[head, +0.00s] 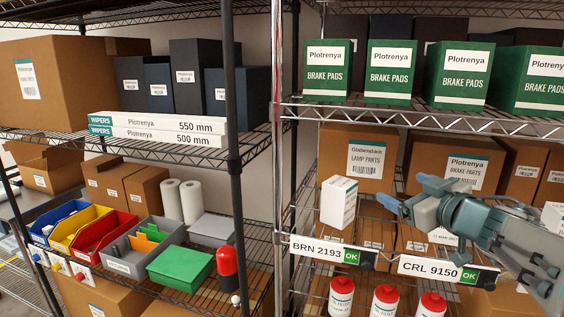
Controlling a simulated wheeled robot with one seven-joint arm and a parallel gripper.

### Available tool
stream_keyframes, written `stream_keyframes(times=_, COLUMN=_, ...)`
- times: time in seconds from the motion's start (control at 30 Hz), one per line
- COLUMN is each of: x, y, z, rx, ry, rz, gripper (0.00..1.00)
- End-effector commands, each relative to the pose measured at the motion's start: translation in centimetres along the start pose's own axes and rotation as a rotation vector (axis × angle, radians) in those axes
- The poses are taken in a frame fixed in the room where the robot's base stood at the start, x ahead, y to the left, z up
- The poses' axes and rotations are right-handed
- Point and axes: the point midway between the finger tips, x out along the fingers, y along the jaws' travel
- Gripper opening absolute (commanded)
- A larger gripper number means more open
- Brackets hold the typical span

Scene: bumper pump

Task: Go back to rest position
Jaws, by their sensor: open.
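My gripper (400,189) is at the right of the head view, at the end of my blue-grey arm, which enters from the right edge. Its two fingers point left and are apart, with nothing between them. A small white box with a teal top edge (339,202) stands upright on the right rack's middle wire shelf, left of the fingertips. A gap shows between the box and the fingers. The arm hides part of the shelf behind it.
Shelf labels BRN 2193 (325,252) and CRL 9150 (437,269) hang on the right rack's front edge, close below my arm. Red-capped bottles (385,300) stand lower. Green brake pad boxes (391,72) are above. A chrome post (277,130) separates the left rack.

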Motion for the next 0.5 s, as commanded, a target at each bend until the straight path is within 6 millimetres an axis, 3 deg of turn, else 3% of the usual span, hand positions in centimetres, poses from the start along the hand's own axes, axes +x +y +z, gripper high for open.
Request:
stream_keyframes(times=0.13, x=-0.2, y=1.1, z=0.3, rx=0.029, ry=-0.049, rz=0.207, gripper=0.83)
stream_keyframes(times=0.27, x=-1.2, y=1.1, z=2.3, rx=0.084, ry=-0.157, rz=0.35, gripper=0.83)
stream_keyframes(times=0.37, x=-2.4, y=0.1, z=4.6, rx=0.139, ry=-0.276, rz=0.421, gripper=0.83)
stream_keyframes(times=0.5, x=-4.6, y=-3.1, z=8.4, rx=0.222, ry=-0.481, rz=0.454, gripper=0.83)
